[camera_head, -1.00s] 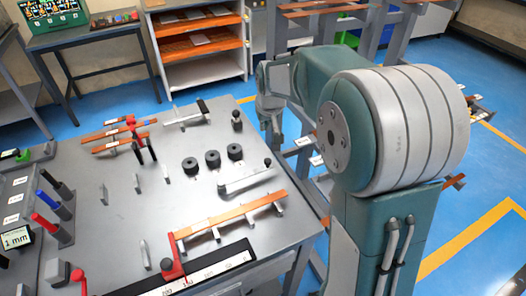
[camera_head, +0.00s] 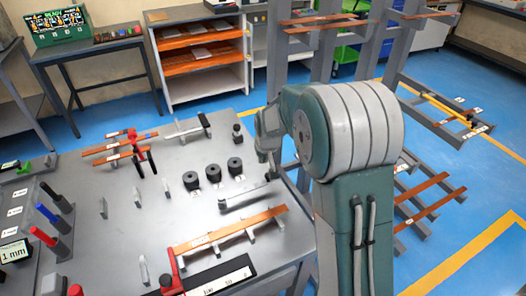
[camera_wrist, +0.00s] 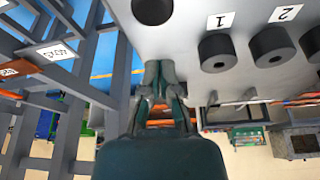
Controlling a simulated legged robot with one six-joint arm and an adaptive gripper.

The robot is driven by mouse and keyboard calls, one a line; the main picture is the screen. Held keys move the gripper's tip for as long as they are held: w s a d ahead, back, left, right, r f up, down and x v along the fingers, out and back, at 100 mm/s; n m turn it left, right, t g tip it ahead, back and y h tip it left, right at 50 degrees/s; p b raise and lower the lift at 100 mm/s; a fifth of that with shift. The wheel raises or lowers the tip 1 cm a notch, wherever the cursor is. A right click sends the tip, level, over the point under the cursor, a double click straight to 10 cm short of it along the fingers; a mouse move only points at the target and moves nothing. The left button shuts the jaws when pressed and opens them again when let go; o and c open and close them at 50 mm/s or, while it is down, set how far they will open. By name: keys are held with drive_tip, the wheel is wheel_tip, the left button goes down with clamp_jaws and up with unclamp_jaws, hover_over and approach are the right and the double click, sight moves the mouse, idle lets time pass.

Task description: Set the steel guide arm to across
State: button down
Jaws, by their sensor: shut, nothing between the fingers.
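The steel guide arm (camera_head: 245,195) is a flat grey bar on the bench top, in front of the three black rollers. It slants from a round dark-topped end at its left up toward its right end. My gripper (camera_head: 270,174) is shut and empty over that right end, at the bench's right side. It hides the knob there, and I cannot tell whether it touches. In the wrist view my gripper (camera_wrist: 161,70) has its fingers together, and a dark round knob (camera_wrist: 152,10), probably the guide arm's, shows at the top edge. The bar is not clearly visible there.
Black rollers (camera_head: 213,173) stand close behind the guide arm. A copper bar (camera_head: 230,230) on supports lies in front, with a red clamp (camera_head: 172,278) and a scale. A black knob post (camera_head: 237,133) stands at the back right. Racks stand beyond the bench's right edge.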

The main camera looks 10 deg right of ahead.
drive_tip(key=shift+s+f, duration=0.15)
drive_tip(key=shift+s, duration=1.4)
drive_tip(key=shift+s+d, duration=0.1)
drive_tip(key=shift+s, duration=0.05)
drive_tip(key=shift+s+d+m, duration=0.1)
drive_tip(key=shift+s+m, duration=0.2)
